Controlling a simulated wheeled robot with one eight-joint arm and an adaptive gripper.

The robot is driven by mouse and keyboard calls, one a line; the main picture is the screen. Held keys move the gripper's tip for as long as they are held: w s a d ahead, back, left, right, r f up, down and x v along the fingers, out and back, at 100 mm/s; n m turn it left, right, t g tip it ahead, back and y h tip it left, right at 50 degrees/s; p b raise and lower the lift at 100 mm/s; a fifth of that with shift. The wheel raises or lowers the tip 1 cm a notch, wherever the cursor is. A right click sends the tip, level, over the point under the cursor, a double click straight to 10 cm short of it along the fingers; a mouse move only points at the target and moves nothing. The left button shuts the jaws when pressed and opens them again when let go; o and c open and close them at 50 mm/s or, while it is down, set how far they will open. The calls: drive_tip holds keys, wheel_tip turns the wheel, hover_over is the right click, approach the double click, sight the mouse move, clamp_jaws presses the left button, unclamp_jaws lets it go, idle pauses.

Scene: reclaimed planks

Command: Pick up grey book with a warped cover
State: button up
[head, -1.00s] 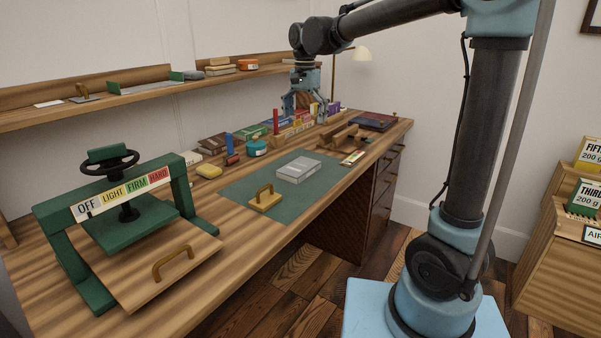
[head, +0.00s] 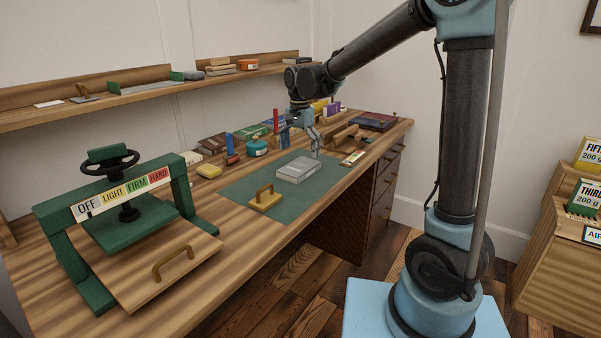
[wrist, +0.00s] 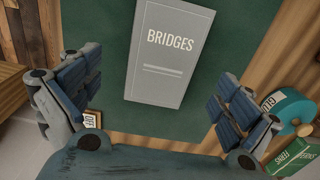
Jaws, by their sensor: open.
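The grey book (head: 298,169) lies flat on the green mat (head: 240,183) on the bench. In the wrist view the grey book (wrist: 168,55) shows "BRIDGES" on its cover, between and beyond my fingers. I cannot make out any warp in the cover. My gripper (head: 300,143) is just behind the book in the head view, pointing down, with a finger near the book's far right corner. In the wrist view my gripper (wrist: 160,105) is open and empty, its two fingers spread wide on either side of the book's lower end.
A green press (head: 125,210) stands at left. The mat around the book is mostly clear.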

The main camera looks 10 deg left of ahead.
sight(300, 166)
drive_tip(key=shift+w+f, duration=0.15)
drive_tip(key=shift+f, duration=1.2)
drive_tip(key=shift+w+f, duration=0.15)
drive_tip(key=shift+f, duration=1.2)
drive_tip(key=c, duration=1.2)
